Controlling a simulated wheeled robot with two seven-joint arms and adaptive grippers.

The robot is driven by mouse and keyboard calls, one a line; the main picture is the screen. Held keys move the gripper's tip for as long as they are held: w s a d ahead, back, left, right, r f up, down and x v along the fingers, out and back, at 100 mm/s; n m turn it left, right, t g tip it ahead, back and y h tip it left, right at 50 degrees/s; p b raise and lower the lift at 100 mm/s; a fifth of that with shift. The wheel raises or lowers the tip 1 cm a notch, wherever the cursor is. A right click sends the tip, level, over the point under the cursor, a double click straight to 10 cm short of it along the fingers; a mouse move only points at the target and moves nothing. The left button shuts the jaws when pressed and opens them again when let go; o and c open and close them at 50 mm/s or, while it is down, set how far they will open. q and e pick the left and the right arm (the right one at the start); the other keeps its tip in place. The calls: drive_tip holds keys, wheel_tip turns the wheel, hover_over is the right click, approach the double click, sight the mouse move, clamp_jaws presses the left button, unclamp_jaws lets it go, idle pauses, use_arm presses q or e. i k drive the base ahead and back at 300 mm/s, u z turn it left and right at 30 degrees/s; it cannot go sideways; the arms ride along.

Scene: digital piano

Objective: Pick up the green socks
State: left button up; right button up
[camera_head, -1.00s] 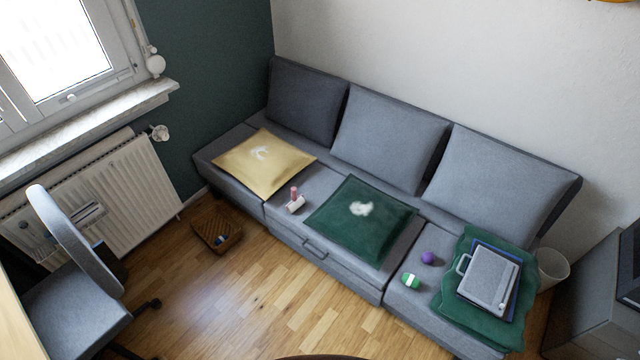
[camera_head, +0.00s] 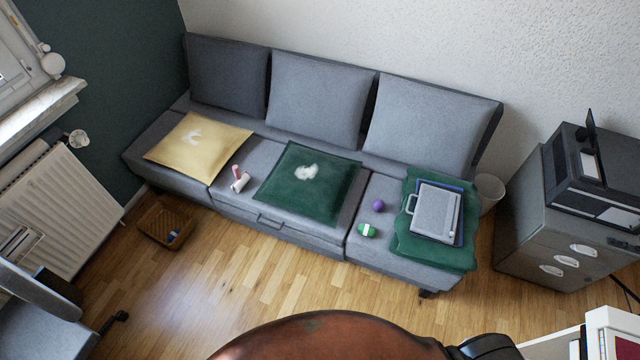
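A small green rolled bundle with a white band (camera_head: 367,230), which looks like the green socks, lies on the grey sofa (camera_head: 300,238) near the front edge of its right seat. A purple ball-like bundle (camera_head: 378,206) lies just behind it. The green cushion (camera_head: 310,185) is to its left and a green folded blanket (camera_head: 432,253) to its right. Neither of my grippers shows in the head view.
A grey case (camera_head: 435,212) lies on the blanket. A brown rounded surface (camera_head: 330,338) fills the bottom centre, in front of the sofa. A wicker basket (camera_head: 166,224) stands on the floor at left. A grey cabinet (camera_head: 545,225) stands at right. Wooden floor before the sofa is clear.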

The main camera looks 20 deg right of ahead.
sight(368, 230)
drive_tip(key=u, duration=1.6)
drive_tip(key=k, duration=0.85)
drive_tip(key=z, duration=1.2)
drive_tip(key=i, duration=0.5)
drive_tip(key=z, duration=0.05)
